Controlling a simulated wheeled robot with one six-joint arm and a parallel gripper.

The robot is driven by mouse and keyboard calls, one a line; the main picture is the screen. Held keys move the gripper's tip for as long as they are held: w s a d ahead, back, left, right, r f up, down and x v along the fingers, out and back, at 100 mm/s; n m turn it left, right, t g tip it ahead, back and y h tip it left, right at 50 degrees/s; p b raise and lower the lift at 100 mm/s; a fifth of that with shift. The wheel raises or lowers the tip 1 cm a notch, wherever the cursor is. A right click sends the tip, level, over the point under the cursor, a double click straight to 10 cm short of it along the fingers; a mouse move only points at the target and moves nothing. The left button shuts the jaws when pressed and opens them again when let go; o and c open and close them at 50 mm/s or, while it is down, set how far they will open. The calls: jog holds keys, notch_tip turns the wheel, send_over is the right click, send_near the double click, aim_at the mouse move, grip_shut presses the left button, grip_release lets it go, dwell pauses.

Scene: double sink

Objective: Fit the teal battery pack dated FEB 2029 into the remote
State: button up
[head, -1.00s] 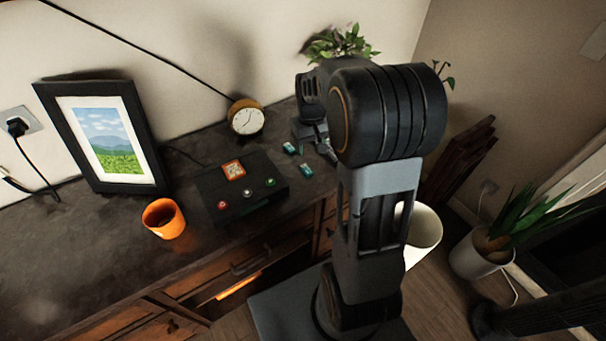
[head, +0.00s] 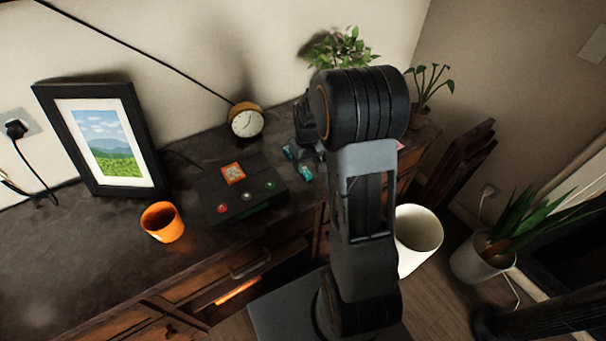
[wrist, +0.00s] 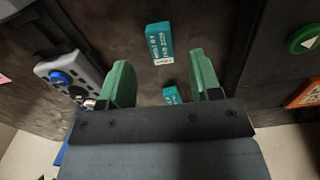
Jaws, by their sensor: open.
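Two teal battery packs lie on the dark desktop. In the wrist view one pack (wrist: 160,43) lies just beyond my fingertips, its printed text upside down and too small to read surely. The other pack (wrist: 172,95) shows between my fingers, partly hidden by the gripper body. The head view also shows the left pack (head: 290,152) and the right pack (head: 306,172). My gripper (wrist: 160,62) is open above them, with its green fingers apart and nothing held. The grey remote (wrist: 72,72) with a blue button lies left of my fingers in the wrist view; my arm hides it in the head view.
A black box (head: 214,204) with coloured buttons stands beside the packs. An orange cup (head: 162,222), picture frame (head: 148,172) and clock (head: 246,121) are farther left. Plants (head: 340,48) stand at the back. A white bin (head: 420,236) is on the floor.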

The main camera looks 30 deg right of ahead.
aim_at(306, 173)
jog(key=shift+a+f, duration=0.1)
jog(key=shift+f, duration=1.85)
grip_shut()
